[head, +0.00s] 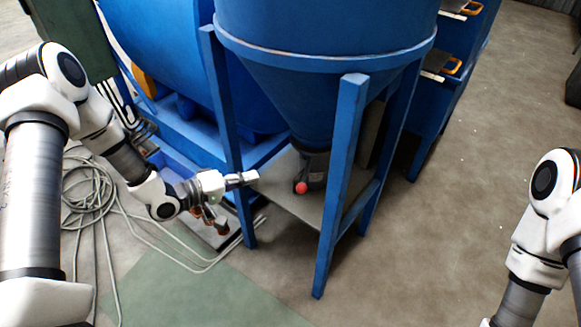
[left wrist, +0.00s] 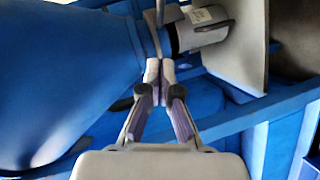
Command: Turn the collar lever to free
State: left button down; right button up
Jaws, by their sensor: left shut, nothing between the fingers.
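The collar (head: 313,165) is a dark grey cylinder under the blue hopper cone. A red ball knob (head: 301,187) of the lever shows at its front left. My left gripper (head: 254,177) is shut and empty, to the left of the knob and apart from it in the head view. In the left wrist view, the shut fingertips (left wrist: 160,66) point at the narrow end of the cone, near the grey collar (left wrist: 203,30) with its pale label. A thin grey rod shows just beyond the tips; whether they touch it I cannot tell. The red knob is not visible there.
Blue hopper legs (head: 341,190) frame the collar, one close by my left gripper. A grey plate (head: 285,190) lies below the collar. A blue drum (head: 175,55) stands behind left. Coiled cables (head: 88,195) lie on the floor left. Open floor lies right.

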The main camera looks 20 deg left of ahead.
aim_at(304, 176)
pick_arm(q)
jog(key=w+d+f+b, duration=0.3)
jog(key=w+d, duration=0.3)
jog(key=d, duration=0.3)
jog(key=shift+w+f, duration=0.2)
jog(key=shift+w, duration=0.2)
jog(key=shift+d, duration=0.15)
jog(key=shift+s+d, duration=0.1)
jog(key=shift+d, duration=0.6)
jog(key=w+d+p, duration=0.2)
jog(key=d+p, duration=0.1)
jog(key=d, duration=0.5)
jog(key=shift+d+p, duration=0.3)
jog(key=shift+w+r, duration=0.1)
